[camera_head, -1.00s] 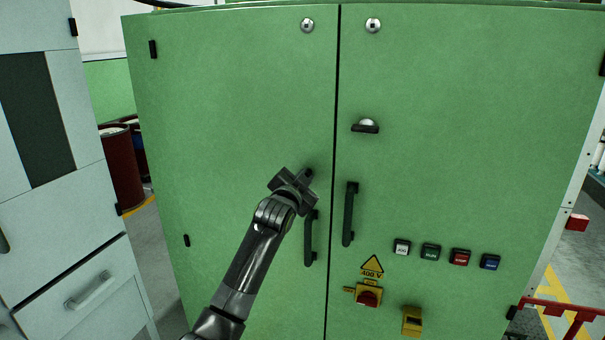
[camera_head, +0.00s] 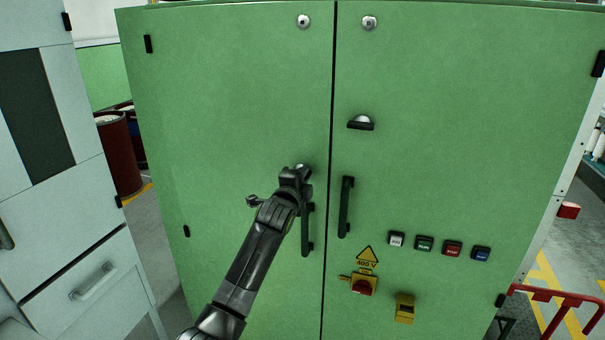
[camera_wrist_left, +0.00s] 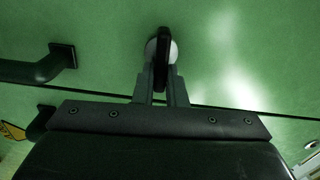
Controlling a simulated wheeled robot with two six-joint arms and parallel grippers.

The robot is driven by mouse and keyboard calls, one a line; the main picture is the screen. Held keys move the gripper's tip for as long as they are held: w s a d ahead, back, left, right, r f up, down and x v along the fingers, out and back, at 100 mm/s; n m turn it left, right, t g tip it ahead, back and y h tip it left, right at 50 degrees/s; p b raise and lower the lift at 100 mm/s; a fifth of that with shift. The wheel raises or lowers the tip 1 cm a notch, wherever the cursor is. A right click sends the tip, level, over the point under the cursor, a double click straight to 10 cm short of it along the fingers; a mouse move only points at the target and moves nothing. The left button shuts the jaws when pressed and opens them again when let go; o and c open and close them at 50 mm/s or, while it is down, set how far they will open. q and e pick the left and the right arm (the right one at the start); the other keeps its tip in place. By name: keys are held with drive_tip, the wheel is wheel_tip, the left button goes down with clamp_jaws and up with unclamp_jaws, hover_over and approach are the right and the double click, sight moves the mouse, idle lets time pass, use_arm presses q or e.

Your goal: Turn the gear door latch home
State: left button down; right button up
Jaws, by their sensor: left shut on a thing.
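The gear door latch (camera_head: 302,167) is on the green left door, near the seam between the doors. In the left wrist view it is a pale round boss with a black lever (camera_wrist_left: 163,45) lying roughly across the seam. My left gripper (camera_head: 298,178) is at this latch, its fingers (camera_wrist_left: 162,85) shut on the lever. In the head view the gripper hides most of the lever, so its angle is unclear there. My right gripper is not in view.
A vertical door handle (camera_head: 307,230) is just below my left gripper; another (camera_head: 346,207) is on the right door. The right door also carries a second black latch (camera_head: 361,124), push buttons (camera_head: 424,243) and a red-yellow switch (camera_head: 363,285). A white cabinet (camera_head: 75,215) stands left.

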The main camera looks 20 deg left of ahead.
use_arm(q)
drive_tip(key=shift+f+m, duration=0.1)
drive_tip(key=shift+m, duration=0.4)
drive_tip(key=c, duration=1.5)
unclamp_jaws()
drive_tip(key=s+b, duration=0.1)
drive_tip(key=s, duration=0.4)
drive_tip(key=s+b, duration=0.1)
drive_tip(key=s, duration=0.5)
drive_tip(key=s+b, duration=0.1)
drive_tip(key=s, duration=0.5)
drive_tip(key=shift+s+a+b, duration=0.2)
drive_tip(key=shift+a+b, duration=0.1)
